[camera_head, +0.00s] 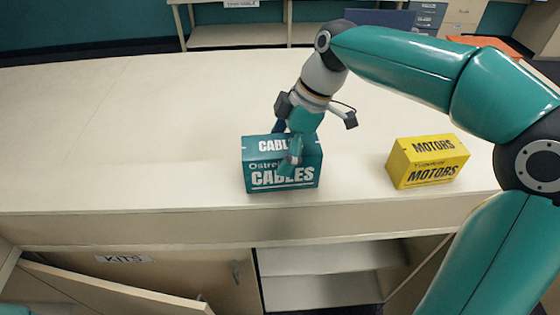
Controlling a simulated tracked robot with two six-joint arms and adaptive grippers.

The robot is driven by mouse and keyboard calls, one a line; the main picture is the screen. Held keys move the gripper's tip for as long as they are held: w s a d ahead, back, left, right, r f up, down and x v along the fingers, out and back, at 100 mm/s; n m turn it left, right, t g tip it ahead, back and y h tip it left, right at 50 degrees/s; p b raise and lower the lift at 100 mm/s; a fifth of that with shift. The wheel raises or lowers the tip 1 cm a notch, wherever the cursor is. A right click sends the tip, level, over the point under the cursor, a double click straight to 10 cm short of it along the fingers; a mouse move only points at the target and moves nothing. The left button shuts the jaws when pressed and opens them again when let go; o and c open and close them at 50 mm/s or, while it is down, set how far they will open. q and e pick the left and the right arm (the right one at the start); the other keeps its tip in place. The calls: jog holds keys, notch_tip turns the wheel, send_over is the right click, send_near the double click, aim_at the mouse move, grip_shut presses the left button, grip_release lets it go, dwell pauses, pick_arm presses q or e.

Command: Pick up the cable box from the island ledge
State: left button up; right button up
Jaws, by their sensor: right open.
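The cable box (257,181) is a teal box marked "CABLES" in white. It sits upright on the pale island ledge (130,185), near its front edge. My right gripper (284,145) is at the box, pointing down, with one finger in front of its printed face and another finger partly hidden at the back. It is open, with the box between or beside its fingers; whether they touch it I cannot tell. My left gripper is not in view.
A yellow box (428,162) marked "MOTORS" stands on the ledge to the right of the cable box. Below the ledge are a cupboard door labelled "KITS" (125,259), ajar, and an open shelf (325,290). The ledge's left side is clear.

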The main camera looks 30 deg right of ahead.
jog(key=shift+f, duration=0.3)
jog(key=shift+c, duration=0.3)
jog(key=c, duration=1.5)
jog(key=shift+o, duration=0.2)
jog(key=shift+r, duration=0.1)
jog(key=shift+w, duration=0.1)
